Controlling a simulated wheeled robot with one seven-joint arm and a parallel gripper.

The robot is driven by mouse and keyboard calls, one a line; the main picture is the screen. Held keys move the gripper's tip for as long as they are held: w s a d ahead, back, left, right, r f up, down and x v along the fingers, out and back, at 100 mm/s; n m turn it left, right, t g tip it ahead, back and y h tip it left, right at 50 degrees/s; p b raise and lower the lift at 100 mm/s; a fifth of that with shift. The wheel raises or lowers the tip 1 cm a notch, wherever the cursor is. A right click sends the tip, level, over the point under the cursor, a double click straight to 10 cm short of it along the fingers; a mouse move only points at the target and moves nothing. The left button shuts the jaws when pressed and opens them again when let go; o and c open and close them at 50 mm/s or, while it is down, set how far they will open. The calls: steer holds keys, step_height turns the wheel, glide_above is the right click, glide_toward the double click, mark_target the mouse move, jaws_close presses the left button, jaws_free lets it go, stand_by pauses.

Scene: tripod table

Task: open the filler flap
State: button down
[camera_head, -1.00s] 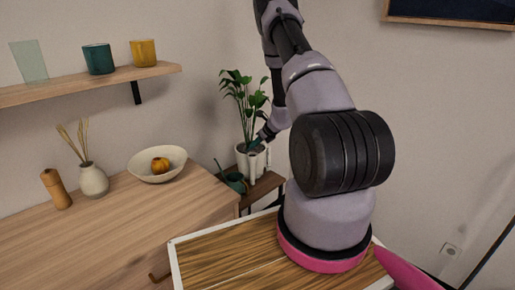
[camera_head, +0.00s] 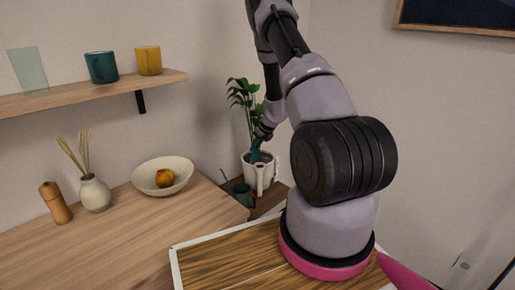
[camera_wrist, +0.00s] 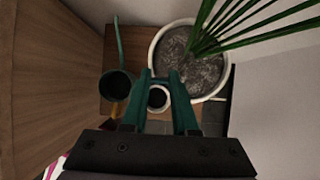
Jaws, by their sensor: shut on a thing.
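The white plant pot (camera_head: 250,176) stands on a small low wooden stand in the corner. In the wrist view the pot's pale rim (camera_wrist: 153,48) rings grey soil. A small filler spout (camera_wrist: 157,98) with a pale rim and a dark round middle sits at the pot's near side, between my fingers. My gripper (camera_wrist: 162,74) has teal fingers over the spout, with its tips at the pot's edge. It is shut on the filler flap, a small piece mostly hidden between the fingertips. In the head view my gripper (camera_head: 256,152) points down at the pot.
A dark green watering can (camera_wrist: 116,86) stands left of the pot; it also shows in the head view (camera_head: 243,194). Green leaves (camera_head: 240,92) rise above the pot. The wooden cabinet (camera_head: 130,235) is close on the left; walls stand behind and right.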

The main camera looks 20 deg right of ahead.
steer(key=shift+w+a+r, duration=0.1)
steer(key=shift+w+a, duration=0.05)
steer(key=shift+w, duration=0.25)
steer(key=c, duration=0.7)
jaws_free()
steer(key=shift+s, duration=0.1)
steer(key=v, duration=1)
steer(key=shift+s+r, duration=0.2)
steer(key=shift+r, duration=0.05)
